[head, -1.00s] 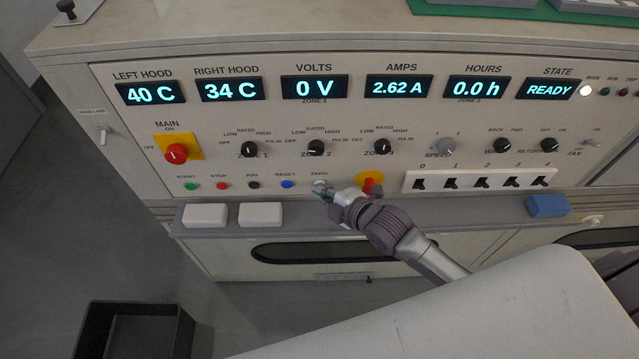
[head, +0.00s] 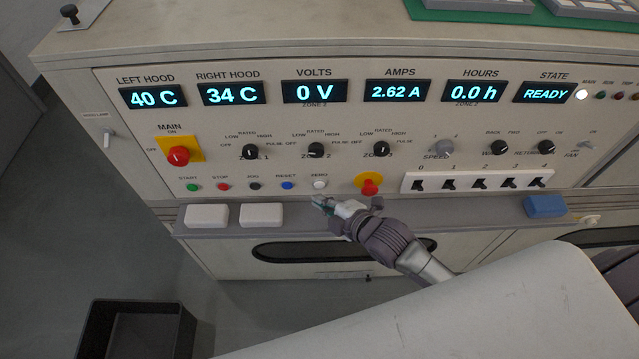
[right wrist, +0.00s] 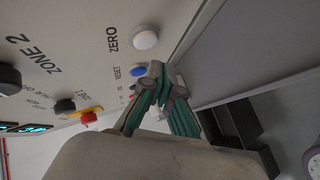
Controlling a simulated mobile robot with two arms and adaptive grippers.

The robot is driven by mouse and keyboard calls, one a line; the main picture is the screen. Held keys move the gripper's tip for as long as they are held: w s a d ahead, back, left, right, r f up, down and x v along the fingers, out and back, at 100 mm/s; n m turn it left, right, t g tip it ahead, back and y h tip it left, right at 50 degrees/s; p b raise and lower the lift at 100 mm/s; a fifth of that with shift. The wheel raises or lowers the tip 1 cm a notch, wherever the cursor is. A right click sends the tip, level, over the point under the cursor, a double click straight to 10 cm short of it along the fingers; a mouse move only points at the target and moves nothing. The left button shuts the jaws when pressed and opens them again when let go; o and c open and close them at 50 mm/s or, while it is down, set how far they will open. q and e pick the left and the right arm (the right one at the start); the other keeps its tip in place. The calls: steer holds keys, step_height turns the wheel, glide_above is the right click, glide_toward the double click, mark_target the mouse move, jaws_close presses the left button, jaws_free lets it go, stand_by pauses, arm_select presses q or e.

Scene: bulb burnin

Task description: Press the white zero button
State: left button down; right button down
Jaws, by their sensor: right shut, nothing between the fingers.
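The white zero button (head: 320,184) is on the panel's lower row, under the ZERO label and right of the blue reset button (head: 287,185). In the right wrist view the white zero button (right wrist: 146,39) shows uncovered, with the blue reset button (right wrist: 138,71) beside it. My right gripper (head: 322,203) is shut and empty, just below and in front of the zero button and apart from it. Its green-sided fingers (right wrist: 163,82) show together in the right wrist view. My left gripper is not in view.
A grey ledge (head: 330,219) runs below the buttons, with two white blocks (head: 206,215) at left and a blue block (head: 546,206) at right. A red knob on a yellow plate (head: 369,186) is right of the zero button. A black bin (head: 135,310) stands on the floor.

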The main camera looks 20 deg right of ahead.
steer(key=s, duration=0.1)
steer(key=s+a+p, duration=0.1)
steer(key=s, duration=0.1)
steer(key=shift+s+r, duration=0.1)
steer(key=shift+s, duration=0.1)
steer(key=shift+s+a, duration=0.1)
steer(key=shift+s, duration=0.2)
stand_by(0.4)
